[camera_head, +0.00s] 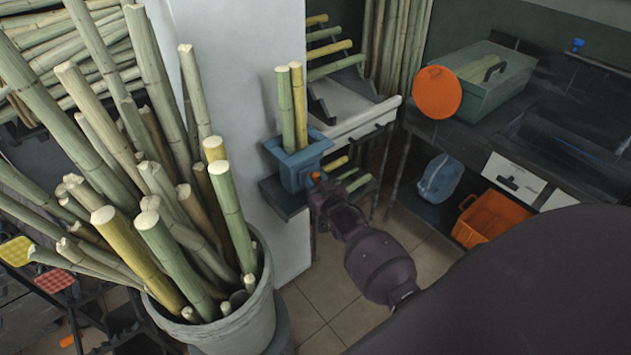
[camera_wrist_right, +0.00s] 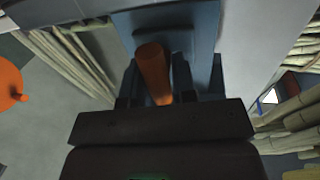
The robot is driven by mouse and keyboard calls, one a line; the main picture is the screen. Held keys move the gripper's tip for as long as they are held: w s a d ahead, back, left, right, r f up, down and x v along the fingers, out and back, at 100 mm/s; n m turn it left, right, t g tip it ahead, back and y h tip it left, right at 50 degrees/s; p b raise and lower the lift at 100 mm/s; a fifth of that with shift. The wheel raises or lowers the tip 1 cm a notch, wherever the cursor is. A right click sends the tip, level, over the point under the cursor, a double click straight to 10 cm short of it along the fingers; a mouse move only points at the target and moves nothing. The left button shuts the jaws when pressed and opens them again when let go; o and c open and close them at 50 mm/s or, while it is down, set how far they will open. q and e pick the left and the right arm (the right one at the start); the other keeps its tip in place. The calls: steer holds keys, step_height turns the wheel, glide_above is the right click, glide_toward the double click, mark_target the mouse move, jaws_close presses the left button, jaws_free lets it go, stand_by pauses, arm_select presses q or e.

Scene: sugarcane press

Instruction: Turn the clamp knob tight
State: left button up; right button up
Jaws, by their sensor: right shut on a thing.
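The clamp knob (camera_head: 315,176) is a small orange piece on the front of a blue clamp (camera_head: 298,163). Two upright cane pieces (camera_head: 291,107) stand in the clamp. My right gripper (camera_head: 320,186) is at the knob and shut on it. In the right wrist view the knob (camera_wrist_right: 153,70) looks like an orange cylinder in front of the blue clamp body (camera_wrist_right: 200,50), between the dark fingers. My left gripper is not in view.
A grey bucket (camera_head: 255,308) packed with tall canes fills the left foreground. A white wall stands behind it. At the right are a dark bench with a green bin (camera_head: 490,85), an orange disc (camera_head: 437,92) and an orange crate (camera_head: 492,218) below. Tiled floor lies open below the clamp.

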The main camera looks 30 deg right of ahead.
steer(key=o, duration=0.9)
steer(key=s+a+p, duration=0.1)
steer(key=s, duration=0.9)
steer(key=shift+s, duration=0.4)
steer(key=shift+a, duration=0.1)
